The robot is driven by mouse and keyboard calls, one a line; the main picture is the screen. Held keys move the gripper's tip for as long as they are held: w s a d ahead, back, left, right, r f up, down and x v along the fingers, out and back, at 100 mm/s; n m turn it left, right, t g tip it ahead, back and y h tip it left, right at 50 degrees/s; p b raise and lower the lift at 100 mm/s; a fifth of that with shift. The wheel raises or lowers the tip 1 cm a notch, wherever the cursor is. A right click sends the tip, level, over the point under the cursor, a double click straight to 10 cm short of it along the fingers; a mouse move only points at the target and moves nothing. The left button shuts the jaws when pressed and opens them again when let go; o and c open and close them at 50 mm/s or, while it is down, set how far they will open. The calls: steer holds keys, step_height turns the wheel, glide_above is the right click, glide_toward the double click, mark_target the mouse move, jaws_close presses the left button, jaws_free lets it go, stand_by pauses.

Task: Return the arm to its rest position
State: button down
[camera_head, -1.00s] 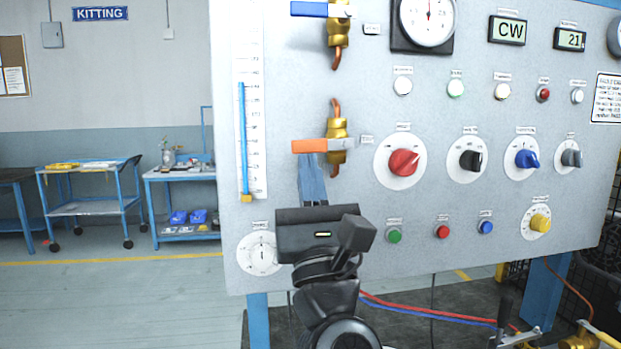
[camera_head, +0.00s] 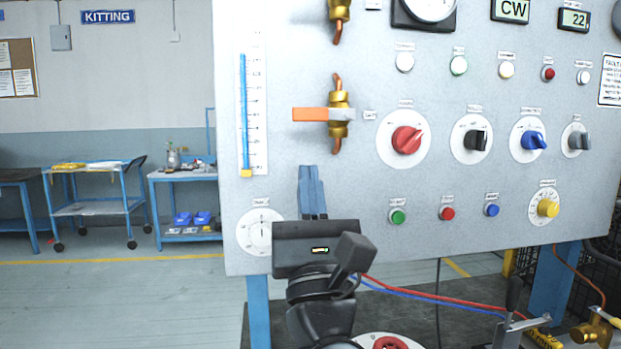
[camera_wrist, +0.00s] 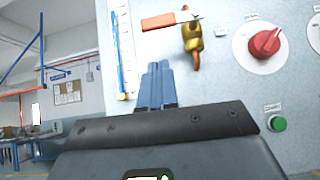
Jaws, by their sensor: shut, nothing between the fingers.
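My gripper (camera_head: 312,190) is in front of the lower left of the grey control panel (camera_head: 300,60). Its two blue fingers are together and empty, pointing up, below the orange-handled valve (camera_head: 338,114) and apart from it. In the wrist view the shut fingers (camera_wrist: 158,84) stand below the valve's orange handle (camera_wrist: 165,21). My wrist hides part of the panel's lower edge and partly overlaps the white dial (camera_head: 260,231) at the lower left.
The panel carries a red knob (camera_head: 407,140), a green button (camera_head: 397,216) and a blue slider scale (camera_head: 244,110). Red and blue hoses (camera_head: 430,297) run below it. A blue cart (camera_head: 95,207) stands at the far left, with open floor between.

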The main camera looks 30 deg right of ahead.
steer(key=s+f+n+g+y+b, duration=0.1)
steer(key=s+f+n+g+y, duration=0.15)
steer(key=s+f+n, duration=0.85)
steer(key=s+f+n+g+y+b, duration=0.15)
steer(key=s+f+n+y, duration=0.25)
steer(key=s+f+n, duration=0.7)
steer(key=s+d+f+n+g+y, duration=0.1)
steer(key=s+f+n+g, duration=0.2)
steer(key=s+f+n, duration=0.3)
steer(key=s+f+n+g+y, duration=0.1)
steer(key=s+f+n+g, duration=0.2)
steer(key=s+f+n, duration=0.3)
steer(key=s+n, duration=0.5)
steer(key=n, duration=0.1)
steer(key=shift+d+f+g+y, duration=0.25)
steer(key=shift+d+g+y, duration=0.05)
steer(key=shift+d+y, duration=0.05)
